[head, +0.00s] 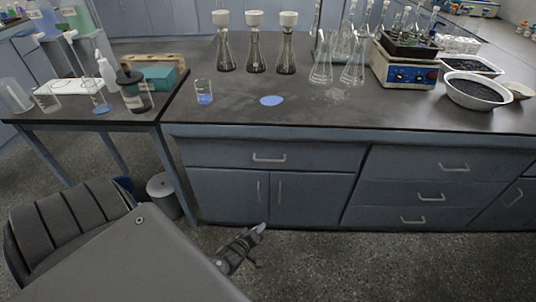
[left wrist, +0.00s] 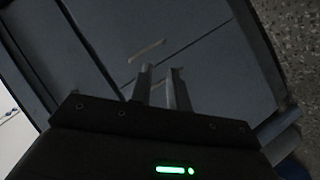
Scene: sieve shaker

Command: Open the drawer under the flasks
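The wide blue-grey drawer (head: 220,154) is closed, at the top of the bench front, with a horizontal metal handle (head: 268,158). Three flasks with white tops (head: 255,52) stand on the bench above it. My left gripper (head: 261,229) is low, near the floor in front of the cabinet doors, below the drawer and apart from its handle. In the left wrist view the two fingers (left wrist: 162,75) are apart with nothing between them. A pale handle (left wrist: 147,50) shows beyond the fingertips; I cannot tell which one it is. My right gripper is not in view.
Two cabinet doors (head: 230,194) with upright handles are below the drawer. Three narrower drawers (head: 400,193) are to the right. A small beaker (head: 203,92) stands near the bench edge. A grey bin (head: 163,190) is at the left. The floor in front is clear.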

